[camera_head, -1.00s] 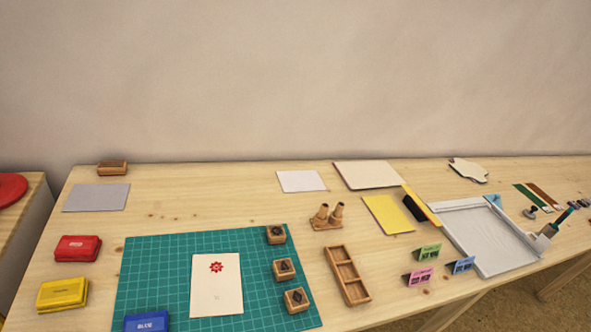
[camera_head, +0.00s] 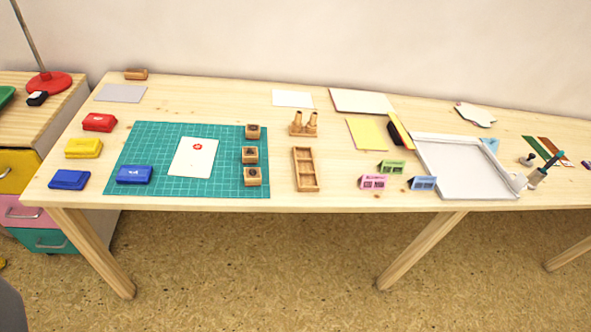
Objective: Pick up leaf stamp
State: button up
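Three small wooden block stamps stand in a column along the right side of the green cutting mat (camera_head: 225,187): a back stamp (camera_head: 253,131), a middle stamp (camera_head: 249,154) and a front stamp (camera_head: 252,176). Each has a dark mark on top, too small to read, so I cannot tell which one is the leaf stamp. All three stand apart from each other. My gripper is not in view.
A white card (camera_head: 190,165) with a red print and a blue inkpad (camera_head: 135,175) lie on the mat. Red (camera_head: 99,122), yellow (camera_head: 83,148) and blue (camera_head: 69,180) inkpads sit left. A wooden tray (camera_head: 296,170) stands right of the stamps.

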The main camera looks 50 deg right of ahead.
aim_at(252, 175)
jog(key=z, duration=0.05)
jog(key=k, duration=0.3)
jog(key=z, duration=0.8)
jog(key=i, duration=0.5)
jog(key=u, duration=0.05)
